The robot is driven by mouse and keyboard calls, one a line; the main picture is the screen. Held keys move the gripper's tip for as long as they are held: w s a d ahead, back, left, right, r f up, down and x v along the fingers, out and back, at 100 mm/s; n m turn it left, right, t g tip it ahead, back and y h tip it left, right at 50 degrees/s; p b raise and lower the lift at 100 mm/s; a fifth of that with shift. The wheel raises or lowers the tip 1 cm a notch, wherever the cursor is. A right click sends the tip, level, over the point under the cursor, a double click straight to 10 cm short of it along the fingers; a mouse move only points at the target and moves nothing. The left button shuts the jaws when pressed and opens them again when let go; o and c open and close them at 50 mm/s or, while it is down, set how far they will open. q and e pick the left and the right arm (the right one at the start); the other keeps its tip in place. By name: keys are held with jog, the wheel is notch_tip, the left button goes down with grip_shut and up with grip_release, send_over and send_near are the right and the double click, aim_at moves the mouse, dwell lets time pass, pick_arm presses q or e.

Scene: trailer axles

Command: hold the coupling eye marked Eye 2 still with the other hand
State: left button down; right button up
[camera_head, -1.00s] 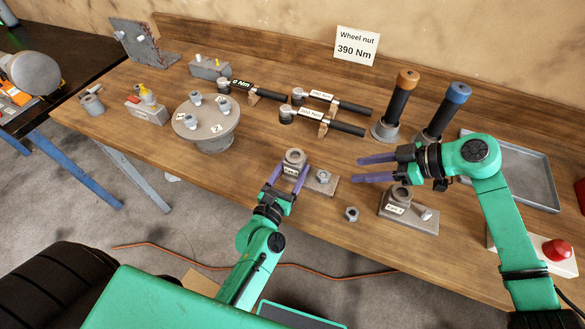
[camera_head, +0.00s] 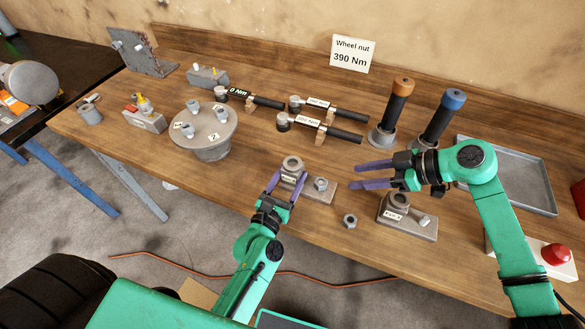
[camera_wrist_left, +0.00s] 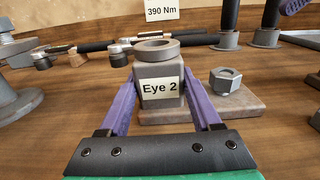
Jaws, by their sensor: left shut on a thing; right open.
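The coupling eye marked Eye 2 (camera_wrist_left: 160,88) is a grey block with a ring on top, standing on a flat base plate on the bench. It also shows in the head view (camera_head: 292,169). A hex nut or bolt head (camera_wrist_left: 226,80) sits on the same plate, to the right of the block. My left gripper (camera_head: 283,182) has its two purple fingers on either side of the Eye 2 block and is shut on it. My right gripper (camera_head: 357,174) is open and empty above the bench, to the right of Eye 2.
A second coupling eye (camera_head: 407,213) stands at the right near the bench edge. A loose nut (camera_head: 350,220) lies between the two eyes. Torque wrenches (camera_head: 319,127) lie behind, with a round stand (camera_head: 211,153) at left. A grey tray (camera_head: 505,210) lies at the right.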

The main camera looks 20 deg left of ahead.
pick_arm(q)
jog(key=shift+s+d+f, duration=0.1)
jog(key=shift+s+f, duration=0.05)
jog(key=shift+f, duration=0.3)
grip_release()
jog(key=shift+r, duration=0.1)
